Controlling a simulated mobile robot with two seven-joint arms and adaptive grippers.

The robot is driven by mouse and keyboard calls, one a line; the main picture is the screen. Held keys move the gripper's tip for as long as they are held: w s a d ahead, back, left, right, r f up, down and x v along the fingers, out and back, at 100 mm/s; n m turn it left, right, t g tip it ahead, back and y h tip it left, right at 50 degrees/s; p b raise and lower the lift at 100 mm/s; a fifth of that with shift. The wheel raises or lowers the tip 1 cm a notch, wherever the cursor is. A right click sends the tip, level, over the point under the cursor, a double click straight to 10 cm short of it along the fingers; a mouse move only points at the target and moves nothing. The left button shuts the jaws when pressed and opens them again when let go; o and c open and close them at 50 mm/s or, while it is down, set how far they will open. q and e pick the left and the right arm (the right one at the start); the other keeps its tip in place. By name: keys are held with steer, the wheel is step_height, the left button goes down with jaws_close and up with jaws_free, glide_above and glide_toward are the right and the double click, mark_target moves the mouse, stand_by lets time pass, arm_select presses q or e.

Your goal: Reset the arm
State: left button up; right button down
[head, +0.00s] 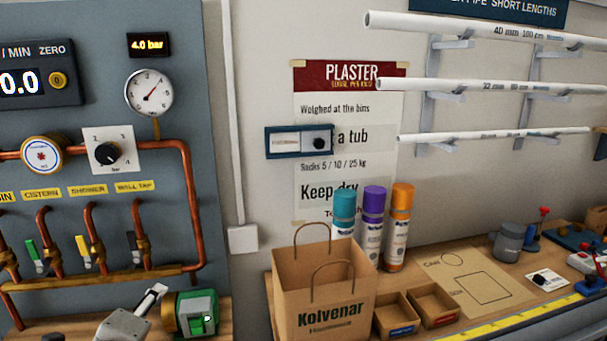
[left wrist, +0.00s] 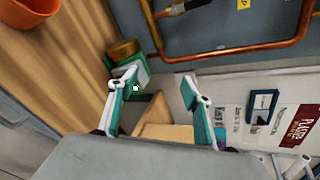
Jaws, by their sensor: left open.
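My left gripper (head: 152,298) shows at the bottom left of the head view, only partly in frame. In the left wrist view the same gripper (left wrist: 160,76) has its two fingers spread apart with nothing between them. A green device with a brass-coloured end (head: 197,313) stands on the wooden bench just right of the gripper in the head view. In the left wrist view this green device (left wrist: 140,72) lies beyond the left fingertip; I cannot tell whether they touch. My right gripper is in neither view.
A Kolvenar paper bag (head: 322,290) stands on the right-hand bench, with spray cans (head: 398,230) behind it and small wooden trays (head: 433,305) beside it. Copper pipes (head: 190,210) run on the panel above the left bench. An orange container (left wrist: 28,12) shows in the left wrist view.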

arm_select(q)
steer(key=s+a+f+n+g+y, duration=0.1)
steer(key=s+a+f+n+g, duration=0.2)
steer(key=s+f+n, duration=0.55)
steer(key=s+a+f+n+g+y, duration=0.25)
steer(key=s+f+n, duration=0.35)
steer(key=s+f, duration=0.55)
steer(key=w+d+f+n+t+h, duration=0.1)
steer(key=d+f+n+t+h, duration=0.1)
steer(key=d+f+h, duration=0.5)
steer(key=shift+w+d+f+n+h, duration=0.3)
steer(key=shift+d+f+n, duration=0.45)
steer(key=shift+d+f, duration=3.3)
steer(key=shift+a+f+t, duration=0.25)
steer(key=shift+a+f, duration=0.55)
steer(key=shift+a, duration=0.05)
